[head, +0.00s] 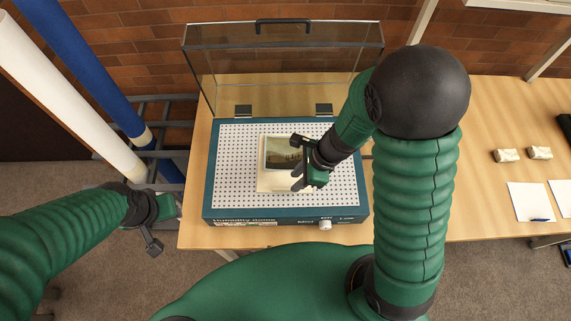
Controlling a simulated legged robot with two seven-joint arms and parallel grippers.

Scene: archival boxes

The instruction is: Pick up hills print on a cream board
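The hills print on a cream board (270,182) lies flat on the white perforated bed of the humidity dome (228,194). Its dark landscape picture (282,152) shows in the upper part of the board. My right gripper (297,163) is over the board's right side, fingers apart, one towards the back and one towards the front. It hides the board's right edge; I cannot tell whether it touches the board. My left gripper (160,228) is open and empty, off the table's left front corner.
The dome's clear lid (285,60) stands raised at the back. Blue (85,60) and white (65,100) rolls lean on a rack at left. Two small wrapped blocks (507,155) and white sheets (530,201) with a pen lie at right on the wooden table (480,120).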

